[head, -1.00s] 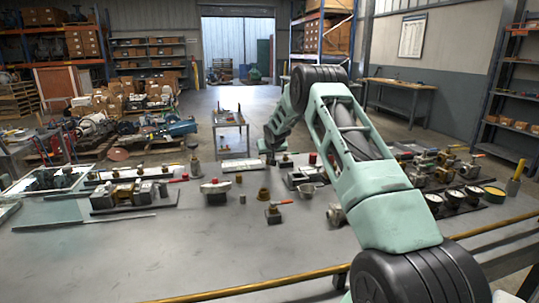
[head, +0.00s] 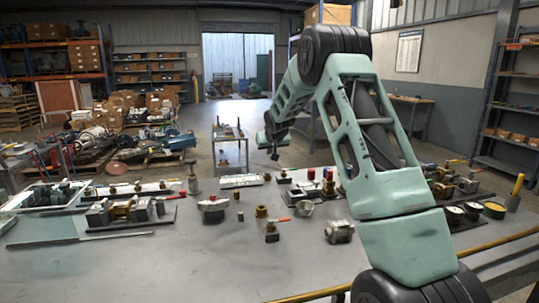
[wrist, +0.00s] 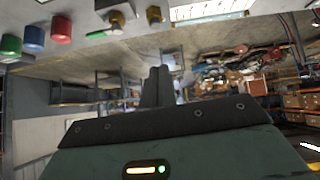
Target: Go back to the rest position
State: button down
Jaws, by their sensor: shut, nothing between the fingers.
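My gripper (head: 275,154) hangs at the end of my raised, folded arm, above the far edge of the workbench (head: 180,262) in the head view. It is small there and its fingers are hard to make out. In the wrist view its two dark fingers (wrist: 157,86) stand close together, with nothing seen between them. The gripper is apart from the fittings on the bench. My forearm and elbow hide part of the bench's right side.
Several valves and fittings stand on the bench, among them a white-topped one (head: 213,205) and an orange-handled valve (head: 272,232). Gauges (head: 453,215) lie at right. A metal cart (head: 230,150) stands beyond the bench. The front left of the bench is clear.

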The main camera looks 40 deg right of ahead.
dwell(0.6)
jog(key=s+a+r+n+y+p, duration=0.1)
jog(key=a+n+y, duration=0.1)
jog(key=a, duration=1)
jog(key=a+r+n+y, duration=0.1)
jog(key=a+y, duration=0.1)
jog(key=a, duration=0.9)
jog(key=s+a+n+g+y+p, duration=0.15)
jog(key=s+a, duration=0.25)
jog(key=a, duration=0.4)
jog(key=s+a+n+g, duration=0.1)
jog(key=s+a+n, duration=0.1)
jog(key=s+a, duration=0.5)
jog(key=s+a+n+g+y, duration=0.1)
jog(key=s+a+n+g, duration=0.15)
jog(key=s+a, duration=1)
jog(key=s+a+n+g+p, duration=0.1)
jog(key=s+a+n, duration=0.1)
jog(key=s, duration=0.7)
jog(key=s+a+f+n+g, duration=0.1)
jog(key=s+a+n, duration=0.1)
jog(key=s, duration=0.7)
jog(key=shift+s+f+n+h+p, duration=0.2)
jog(key=shift+s+n+h+p, duration=0.1)
jog(key=shift+h+p, duration=0.1)
jog(key=shift+w+r, duration=0.1)
jog(key=shift+r, duration=0.05)
